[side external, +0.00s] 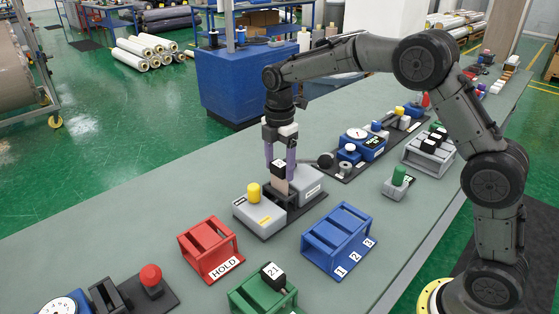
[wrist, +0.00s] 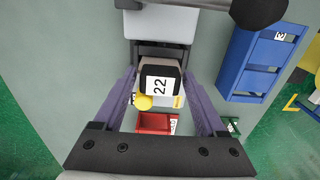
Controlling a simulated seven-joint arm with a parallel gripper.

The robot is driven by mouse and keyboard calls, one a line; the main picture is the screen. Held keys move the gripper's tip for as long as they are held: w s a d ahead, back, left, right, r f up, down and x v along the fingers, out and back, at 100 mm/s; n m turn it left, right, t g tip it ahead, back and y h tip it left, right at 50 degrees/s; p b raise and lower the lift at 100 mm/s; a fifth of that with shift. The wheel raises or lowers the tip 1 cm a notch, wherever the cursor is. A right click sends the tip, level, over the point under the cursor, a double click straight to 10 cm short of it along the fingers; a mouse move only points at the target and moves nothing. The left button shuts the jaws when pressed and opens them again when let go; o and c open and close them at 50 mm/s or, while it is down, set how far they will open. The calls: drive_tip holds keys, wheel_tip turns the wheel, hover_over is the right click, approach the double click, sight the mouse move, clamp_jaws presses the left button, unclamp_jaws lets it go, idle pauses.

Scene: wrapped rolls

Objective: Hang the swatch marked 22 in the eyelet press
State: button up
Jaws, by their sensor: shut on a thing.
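The swatch marked 22 has a black top with a white label (wrist: 159,84) and a tan lower part (side external: 281,187). My gripper (side external: 280,164) is shut on its black top, with one purple finger on each side; the fingers also show in the wrist view (wrist: 160,76). The swatch hangs upright at the gap of a grey two-block station with a yellow knob (side external: 262,214), which I take as the eyelet press. Its rear block shows in the wrist view (wrist: 160,25). I cannot tell whether the swatch's lower end touches the station.
A red rack labelled HOLD (side external: 209,247) and a blue rack numbered 1, 2, 3 (side external: 338,239) stand nearby. A green rack (side external: 258,299) holds a black-topped swatch marked 21 (side external: 272,272). A blue scale (side external: 361,143) stands behind. Bench lies bare left of the press.

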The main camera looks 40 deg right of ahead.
sight(279, 179)
drive_tip(key=shift+f, duration=2.25)
drive_tip(key=o, duration=1.3)
wheel_tip(279, 179, up, 13)
drive_tip(key=shift+f, duration=0.2)
drive_tip(key=shift+r, duration=0.6)
